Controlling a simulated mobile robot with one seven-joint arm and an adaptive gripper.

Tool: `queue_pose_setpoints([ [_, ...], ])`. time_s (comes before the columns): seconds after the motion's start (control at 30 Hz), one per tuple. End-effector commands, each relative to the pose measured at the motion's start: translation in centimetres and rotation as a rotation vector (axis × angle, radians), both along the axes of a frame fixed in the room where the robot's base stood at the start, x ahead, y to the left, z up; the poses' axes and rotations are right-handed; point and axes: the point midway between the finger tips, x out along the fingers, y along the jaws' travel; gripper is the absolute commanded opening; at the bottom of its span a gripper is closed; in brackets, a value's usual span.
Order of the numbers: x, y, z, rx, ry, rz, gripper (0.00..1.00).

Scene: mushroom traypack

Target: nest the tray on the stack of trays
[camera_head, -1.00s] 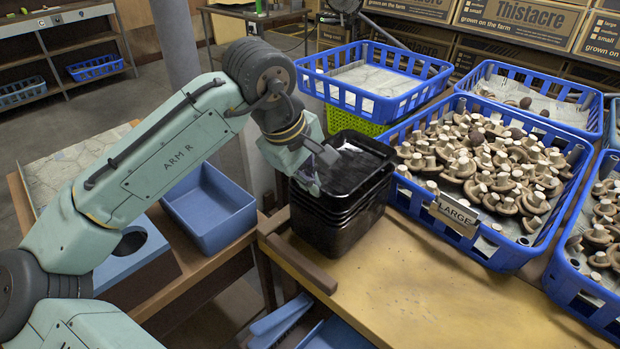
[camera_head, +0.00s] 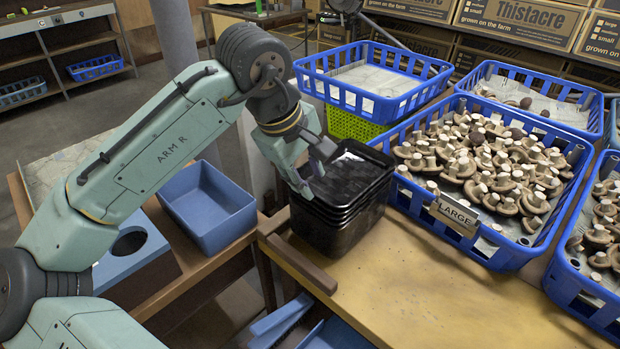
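The stack of black trays (camera_head: 340,228) stands on the front-left corner of the yellow-topped table. Its rims lie close together, and the top tray (camera_head: 362,172) appears to sit level in the stack. I cannot tell a separate loose tray. My gripper (camera_head: 312,172) is over the left rim of the stack, pointing down and to the right. Its two fingers are apart with nothing clearly between them. The fingers hide part of the top tray's left edge, and I cannot tell whether they touch it.
A blue crate of mushrooms (camera_head: 412,205) with a LARGE sign (camera_head: 457,214) stands close to the stack's right. A wooden guide strip (camera_head: 303,268) borders the stack's front left. A blue bin (camera_head: 212,235) stands at the left. The table front (camera_head: 430,300) is clear.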

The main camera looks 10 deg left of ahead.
Motion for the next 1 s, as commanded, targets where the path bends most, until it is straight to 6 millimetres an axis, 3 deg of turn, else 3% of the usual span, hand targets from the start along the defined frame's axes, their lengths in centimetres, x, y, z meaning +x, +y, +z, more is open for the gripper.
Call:
queue_pose_setpoints([
  [0.3, -2.0, 1.5, 6.4, -0.001, -0.002, 0.001, 0.28],
  [0.5, -2.8, 2.1, 8.8, 0.0, 0.0, 0.0, 0.28],
  [1.0, -3.0, 2.2, 9.4, -0.001, 0.001, 0.0, 0.28],
])
